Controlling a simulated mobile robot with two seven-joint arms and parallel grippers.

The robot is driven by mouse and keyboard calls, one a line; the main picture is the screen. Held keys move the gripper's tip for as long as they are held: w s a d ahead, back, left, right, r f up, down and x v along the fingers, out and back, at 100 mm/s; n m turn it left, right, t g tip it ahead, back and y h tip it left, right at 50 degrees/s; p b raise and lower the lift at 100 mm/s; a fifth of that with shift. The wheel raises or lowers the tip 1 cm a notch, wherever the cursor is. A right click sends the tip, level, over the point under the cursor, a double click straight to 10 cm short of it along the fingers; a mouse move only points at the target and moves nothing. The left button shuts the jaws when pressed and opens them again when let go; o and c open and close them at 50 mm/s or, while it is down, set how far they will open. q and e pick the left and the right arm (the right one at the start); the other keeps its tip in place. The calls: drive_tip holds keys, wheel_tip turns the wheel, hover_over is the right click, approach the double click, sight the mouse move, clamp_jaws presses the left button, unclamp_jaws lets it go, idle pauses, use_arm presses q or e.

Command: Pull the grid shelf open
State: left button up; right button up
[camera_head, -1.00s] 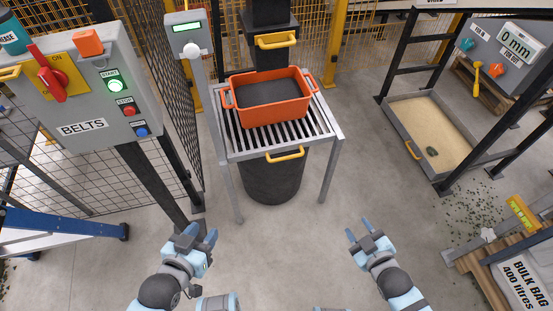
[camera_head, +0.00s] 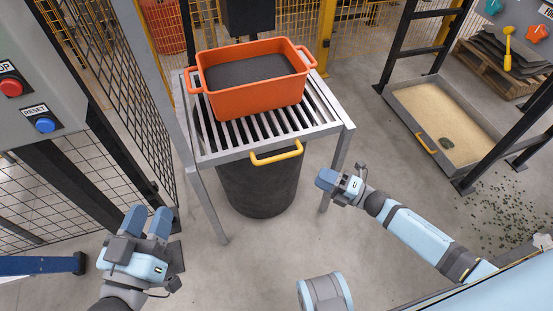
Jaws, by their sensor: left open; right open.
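The grid shelf (camera_head: 222,153) is a slatted metal grate in a grey frame on legs. A yellow handle (camera_head: 276,158) sits on its front edge. An orange bin (camera_head: 258,99) with dark contents stands on the grate. My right gripper (camera_head: 325,180) is open and empty, to the right of the handle and a little below it, apart from it. My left gripper (camera_head: 149,222) is open and empty at the lower left, well away from the shelf.
A dark round bin (camera_head: 258,190) stands under the grate. A control box with a red button (camera_head: 11,87) and blue reset button (camera_head: 44,125) is at left, beside mesh fencing. A sand tray (camera_head: 432,120) lies at right. Bare floor lies in front of the shelf.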

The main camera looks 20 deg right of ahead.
sight(282, 158)
drive_tip(key=b+x, duration=0.2)
drive_tip(key=x, duration=1.1)
use_arm(q)
drive_tip(key=shift+s+d+r+t+h, duration=0.1)
drive_tip(key=shift+d+r+t+h, duration=0.15)
drive_tip(key=shift+r, duration=0.2)
drive_tip(key=shift+s+d+r+t+h, duration=0.15)
drive_tip(key=shift+d+r+h, duration=0.1)
drive_tip(key=shift+r+h, duration=0.15)
drive_tip(key=shift+r, duration=0.1)
use_arm(e)
clamp_jaws()
